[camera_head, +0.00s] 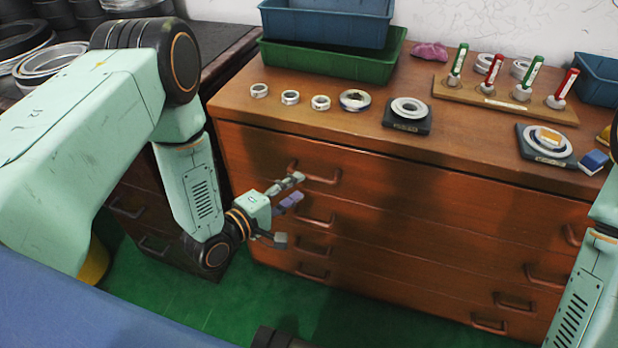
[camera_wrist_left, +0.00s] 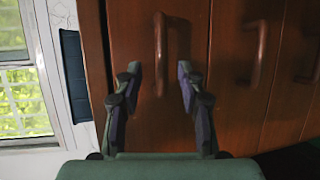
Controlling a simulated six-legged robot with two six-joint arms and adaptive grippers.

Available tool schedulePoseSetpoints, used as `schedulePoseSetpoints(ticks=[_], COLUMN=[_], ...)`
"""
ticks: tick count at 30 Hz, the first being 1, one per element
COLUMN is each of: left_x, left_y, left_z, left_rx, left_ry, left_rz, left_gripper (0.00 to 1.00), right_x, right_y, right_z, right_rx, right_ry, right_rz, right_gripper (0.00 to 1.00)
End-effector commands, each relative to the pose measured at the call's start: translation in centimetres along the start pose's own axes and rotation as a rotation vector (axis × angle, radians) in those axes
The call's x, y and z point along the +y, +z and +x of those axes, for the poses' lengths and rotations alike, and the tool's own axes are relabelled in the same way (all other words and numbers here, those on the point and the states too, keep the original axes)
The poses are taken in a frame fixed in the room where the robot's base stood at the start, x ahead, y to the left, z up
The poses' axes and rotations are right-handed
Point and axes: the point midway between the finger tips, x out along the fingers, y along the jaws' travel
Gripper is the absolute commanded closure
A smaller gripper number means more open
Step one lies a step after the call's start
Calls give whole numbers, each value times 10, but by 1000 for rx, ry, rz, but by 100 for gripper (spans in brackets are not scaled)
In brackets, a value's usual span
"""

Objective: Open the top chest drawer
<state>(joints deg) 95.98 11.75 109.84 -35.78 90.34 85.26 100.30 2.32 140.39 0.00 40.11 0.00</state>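The brown wooden chest (camera_head: 420,113) stands in front of me. Its top drawer (camera_head: 430,185) looks shut, flush with the drawers below. The top drawer's left handle (camera_head: 316,176) is a curved bar; its right handle (camera_head: 572,235) is partly hidden by my right arm. My left gripper (camera_head: 286,214) is open and empty, in front of the chest's left side, close to the left handle. In the left wrist view, the same handle (camera_wrist_left: 161,50) stands lengthwise between the open fingers (camera_wrist_left: 160,84), ahead of them, with no clear contact. My right gripper is out of view.
On the chest top are a blue bin (camera_head: 325,22) on a green bin (camera_head: 330,62), several bearing rings (camera_head: 290,97) and a wooden stand (camera_head: 500,104) with green and red tools. A darker cabinet (camera_head: 140,205) is at left. Green floor (camera_head: 185,295) lies in front.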

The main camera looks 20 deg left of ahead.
Motion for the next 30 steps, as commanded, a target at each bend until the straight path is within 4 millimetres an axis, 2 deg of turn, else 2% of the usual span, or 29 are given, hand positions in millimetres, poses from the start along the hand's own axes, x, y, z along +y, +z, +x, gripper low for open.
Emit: schedulePoseSetpoints(ticks=[6,12,17,25,30], left_x=[-2,-2,-2,-2,-2], left_y=[0,-2,-3,-3,-3], left_z=[34,57,64,64,64], left_rx=[-1,1,3,4,4], left_ry=[1,0,-2,-2,-2], left_rz=[5,4,3,2,2], left_gripper=[61,61,61,62,76], right_x=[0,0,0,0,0], right_y=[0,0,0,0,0], right_z=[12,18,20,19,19], right_rx=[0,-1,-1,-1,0], right_ry=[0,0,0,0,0], right_rz=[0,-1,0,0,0], right_gripper=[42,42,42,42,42])
